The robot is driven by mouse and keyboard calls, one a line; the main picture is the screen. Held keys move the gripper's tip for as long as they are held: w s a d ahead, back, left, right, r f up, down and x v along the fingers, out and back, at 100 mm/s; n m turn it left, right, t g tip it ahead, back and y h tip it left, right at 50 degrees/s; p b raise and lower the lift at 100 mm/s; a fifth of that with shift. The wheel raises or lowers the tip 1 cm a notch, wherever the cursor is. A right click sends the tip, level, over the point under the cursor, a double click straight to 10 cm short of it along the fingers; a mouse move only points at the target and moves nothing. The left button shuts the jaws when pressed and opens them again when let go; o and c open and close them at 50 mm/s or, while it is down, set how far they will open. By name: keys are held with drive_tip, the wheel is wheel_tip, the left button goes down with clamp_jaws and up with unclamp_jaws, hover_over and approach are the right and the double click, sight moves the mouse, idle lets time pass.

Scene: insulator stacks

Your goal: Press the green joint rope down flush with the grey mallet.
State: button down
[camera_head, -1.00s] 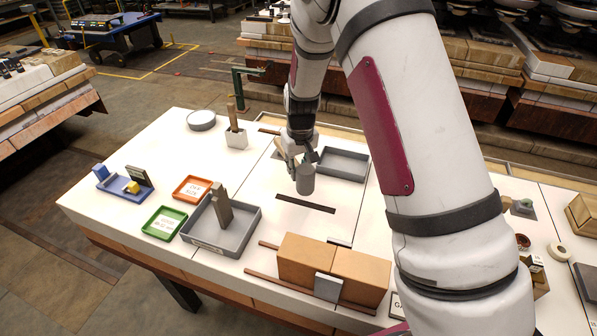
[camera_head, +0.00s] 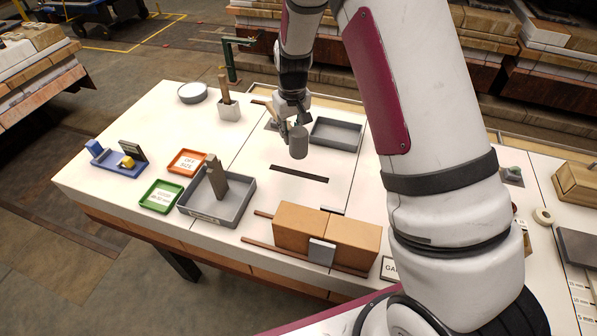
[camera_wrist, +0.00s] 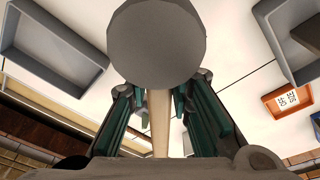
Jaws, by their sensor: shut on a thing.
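My gripper (camera_head: 285,120) is shut on the wooden handle (camera_wrist: 159,125) of the grey mallet (camera_head: 298,142). The mallet's round grey head (camera_wrist: 157,45) fills the top middle of the wrist view. In the head view the mallet is over the white table, behind a dark strip (camera_head: 299,173) and left of a grey tray. Two brown blocks (camera_head: 305,227) stand side by side at the front on thin rails, with a grey plate (camera_head: 321,251) at the front of their seam. I cannot make out a green joint rope at this seam; its top is small.
The empty grey tray (camera_head: 337,147) is close to the mallet's right. A front grey tray (camera_head: 243,209) holds an upright grey-brown block (camera_head: 216,178). Orange (camera_head: 187,174) and green (camera_head: 161,207) trays lie left.

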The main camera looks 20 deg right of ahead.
drive_tip(key=shift+r+p, duration=1.15)
drive_tip(key=shift+r, duration=2.1)
drive_tip(key=shift+s, duration=0.1)
